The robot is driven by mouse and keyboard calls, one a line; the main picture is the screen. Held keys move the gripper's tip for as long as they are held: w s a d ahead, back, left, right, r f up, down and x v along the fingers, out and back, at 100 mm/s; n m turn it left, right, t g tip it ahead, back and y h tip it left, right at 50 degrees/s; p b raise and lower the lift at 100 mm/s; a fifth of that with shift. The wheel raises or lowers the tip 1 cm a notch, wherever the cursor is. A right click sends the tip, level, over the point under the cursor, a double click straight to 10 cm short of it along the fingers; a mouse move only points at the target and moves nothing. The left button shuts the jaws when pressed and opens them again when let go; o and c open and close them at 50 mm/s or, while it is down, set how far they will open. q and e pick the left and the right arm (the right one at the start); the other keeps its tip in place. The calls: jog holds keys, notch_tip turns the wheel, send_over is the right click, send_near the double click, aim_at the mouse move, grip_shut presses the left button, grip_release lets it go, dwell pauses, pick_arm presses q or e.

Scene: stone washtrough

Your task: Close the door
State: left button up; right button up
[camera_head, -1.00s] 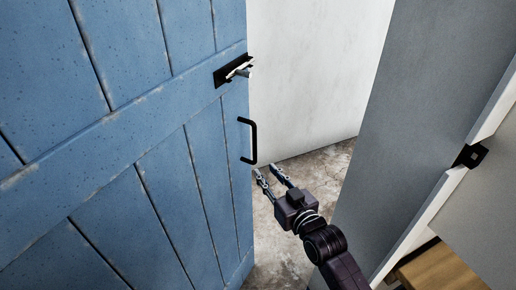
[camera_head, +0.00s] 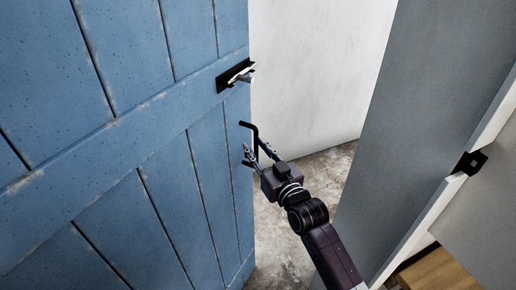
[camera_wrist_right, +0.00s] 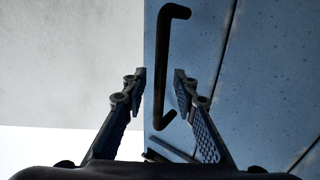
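The blue plank door (camera_head: 150,140) fills the left of the head view and stands open. Its black pull handle (camera_head: 254,133) is near the door's free edge, below a dark latch (camera_head: 236,75). My right gripper (camera_head: 256,150) is open at the handle's lower part. In the right wrist view the handle (camera_wrist_right: 163,70) shows between the two open fingertips (camera_wrist_right: 161,78), with the fingers apart from it on both sides. Whether the handle lies fully between the fingers in depth is hard to tell. My left gripper is not in view.
A grey wall face (camera_head: 420,110) with a white frame edge and a black strike plate (camera_head: 471,162) stands at the right. A pale wall (camera_head: 315,75) and bare stone floor (camera_head: 320,180) lie behind the opening. A wooden piece (camera_head: 440,272) is at lower right.

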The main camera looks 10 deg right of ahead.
grip_shut()
dwell(0.5)
